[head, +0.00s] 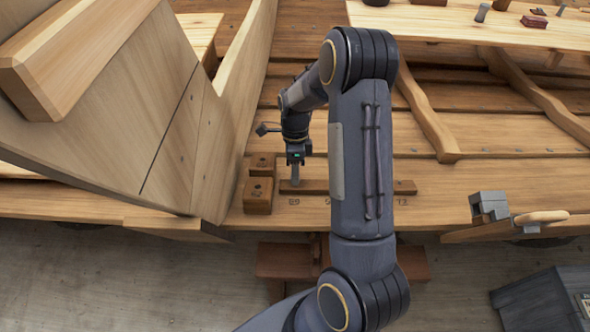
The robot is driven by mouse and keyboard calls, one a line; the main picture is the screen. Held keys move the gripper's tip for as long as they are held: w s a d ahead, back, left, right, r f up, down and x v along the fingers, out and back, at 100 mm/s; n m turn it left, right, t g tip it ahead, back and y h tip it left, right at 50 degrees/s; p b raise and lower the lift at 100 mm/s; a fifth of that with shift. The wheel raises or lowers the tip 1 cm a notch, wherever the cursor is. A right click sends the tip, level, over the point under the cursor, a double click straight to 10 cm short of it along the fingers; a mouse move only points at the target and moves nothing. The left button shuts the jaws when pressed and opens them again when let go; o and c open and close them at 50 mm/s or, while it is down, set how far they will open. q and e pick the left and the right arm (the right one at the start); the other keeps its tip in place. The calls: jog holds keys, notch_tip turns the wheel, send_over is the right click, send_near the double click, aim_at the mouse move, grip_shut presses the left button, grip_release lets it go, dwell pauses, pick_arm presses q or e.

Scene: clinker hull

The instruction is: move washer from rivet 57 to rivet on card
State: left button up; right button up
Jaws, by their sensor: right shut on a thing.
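My right gripper (295,178) points down at the dark wooden strip (318,187) on the light hull plank. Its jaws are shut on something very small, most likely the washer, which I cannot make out. Small dark numbers (294,202) run along the plank below the strip, too small to read surely. My right forearm crosses the picture and hides the middle of the strip. I cannot identify rivet 57 or the card's rivet. My left gripper is not in view.
A tall wooden panel (150,120) rises at left. A grey clamp (488,206) sits at right. A bench top (470,24) with small items lies at upper right. The plank right of my forearm is mostly clear.

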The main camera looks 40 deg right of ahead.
jog(key=shift+s+a+f, duration=0.1)
jog(key=shift+f, duration=0.45)
dwell(0.4)
jog(key=o, duration=0.9)
jog(key=shift+o, duration=0.2)
jog(key=shift+r, duration=0.1)
jog(key=p+v, duration=0.6)
jog(key=v, duration=0.2)
